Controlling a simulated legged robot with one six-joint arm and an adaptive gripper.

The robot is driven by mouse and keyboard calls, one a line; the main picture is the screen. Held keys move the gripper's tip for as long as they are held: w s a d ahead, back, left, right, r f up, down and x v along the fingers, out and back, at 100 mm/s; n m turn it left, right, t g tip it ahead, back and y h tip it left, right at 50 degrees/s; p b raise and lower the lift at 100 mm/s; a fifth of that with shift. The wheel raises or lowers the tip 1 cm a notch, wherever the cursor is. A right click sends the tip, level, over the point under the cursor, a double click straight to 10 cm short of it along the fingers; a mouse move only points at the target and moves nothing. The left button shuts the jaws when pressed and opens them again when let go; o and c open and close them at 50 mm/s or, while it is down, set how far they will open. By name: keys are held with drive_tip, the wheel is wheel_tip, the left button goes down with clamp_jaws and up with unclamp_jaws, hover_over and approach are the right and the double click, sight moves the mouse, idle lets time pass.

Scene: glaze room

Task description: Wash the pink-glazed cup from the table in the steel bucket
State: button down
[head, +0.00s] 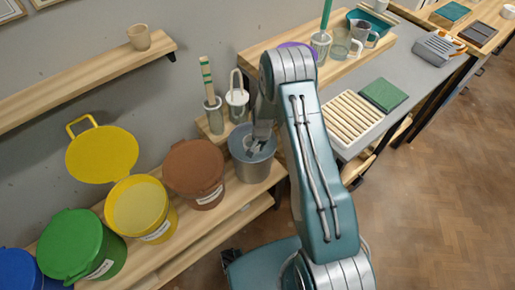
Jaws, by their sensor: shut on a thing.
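The steel bucket (252,172) stands at the right end of the low wooden bench, beside the brown lidded bucket. My gripper (257,146) reaches down into its mouth from above. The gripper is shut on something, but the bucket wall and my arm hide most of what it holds. No pink glaze shows clearly, and I cannot make out the pink-glazed cup's outline. I cannot tell how deep the held thing sits or whether it touches the bucket.
Brown (195,172), yellow (140,208) and green (82,245) buckets line the bench; the yellow one's lid is raised. A tan cup (139,38) stands on the wall shelf. A slatted rack (349,120) and green cloth (383,94) lie right of my arm. Open floor lies right.

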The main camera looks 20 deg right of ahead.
drive_tip(key=shift+a, duration=0.15)
drive_tip(key=shift+s+a, duration=0.4)
drive_tip(key=shift+a, duration=0.4)
drive_tip(key=shift+d, duration=0.15)
drive_tip(key=shift+w+d, duration=0.4)
drive_tip(key=shift+d, duration=0.4)
drive_tip(key=shift+s+a, duration=0.2)
drive_tip(key=shift+a, duration=0.3)
drive_tip(key=shift+s+a, duration=0.2)
drive_tip(key=shift+a, duration=0.25)
drive_tip(key=shift+d, duration=0.2)
drive_tip(key=shift+w+d, duration=0.4)
drive_tip(key=shift+d, duration=0.35)
